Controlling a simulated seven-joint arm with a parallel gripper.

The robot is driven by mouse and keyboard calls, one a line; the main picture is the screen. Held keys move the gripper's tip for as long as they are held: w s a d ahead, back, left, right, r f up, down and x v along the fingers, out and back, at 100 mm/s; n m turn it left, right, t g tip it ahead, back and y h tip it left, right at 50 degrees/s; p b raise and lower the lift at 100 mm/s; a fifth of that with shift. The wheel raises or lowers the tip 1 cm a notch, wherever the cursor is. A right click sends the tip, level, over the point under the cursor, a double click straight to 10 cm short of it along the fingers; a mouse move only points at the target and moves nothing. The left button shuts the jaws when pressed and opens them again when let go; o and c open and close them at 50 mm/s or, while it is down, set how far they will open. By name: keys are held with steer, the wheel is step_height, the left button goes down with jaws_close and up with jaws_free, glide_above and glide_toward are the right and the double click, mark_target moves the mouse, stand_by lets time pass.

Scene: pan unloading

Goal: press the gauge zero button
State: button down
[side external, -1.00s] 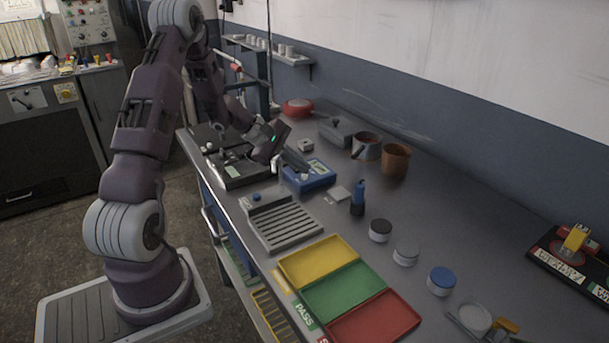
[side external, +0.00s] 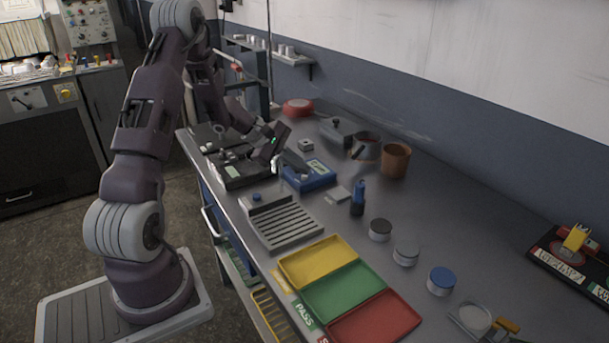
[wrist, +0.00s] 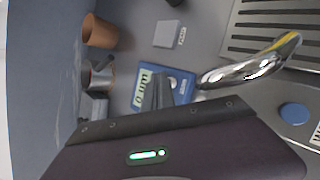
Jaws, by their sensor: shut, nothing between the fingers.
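The gauge is a blue box (side external: 318,176) on the bench in the side view. In the wrist view the blue gauge (wrist: 178,82) has a pale display with dark digits that seem to read 0.0 µm. My gripper (side external: 302,172) is shut and empty, its grey fingers pointing down at the gauge. In the wrist view the closed fingers (wrist: 157,82) overlap the gauge face beside the display. I cannot make out the zero button, which may be behind the fingers, nor tell whether the fingertips touch the gauge.
A curved chrome spout (wrist: 250,68) stands close beside the gauge. A small grey block (side external: 306,145), a metal pot (side external: 366,150) and a brown pot (side external: 396,162) stand behind. A blue-topped bottle (side external: 357,200) is to the right.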

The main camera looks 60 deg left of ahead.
steer(key=shift+r, duration=0.8)
step_height(320, 180, up, 5)
stand_by(0.6)
steer(key=s+d+r+m+g, duration=0.1)
steer(key=s+d+r+m, duration=0.25)
steer(key=d, duration=0.45)
steer(key=s+d+r+m+g, duration=0.25)
steer(key=d+r+m, duration=0.25)
steer(key=d, duration=0.3)
steer(key=s+d+r+m, duration=0.4)
steer(key=d, duration=0.4)
steer(key=s+d+m+y, duration=0.1)
steer(key=s+m+y, duration=0.1)
steer(key=s+m, duration=0.3)
steer(key=s+d+m+y, duration=0.1)
steer(key=s+m, duration=0.3)
steer(key=s, duration=0.7)
steer(key=shift+s+d+f+m+t+y, duration=0.15)
steer(key=shift+s+d+m+t+y, duration=0.1)
steer(key=shift+m+t+y, duration=0.15)
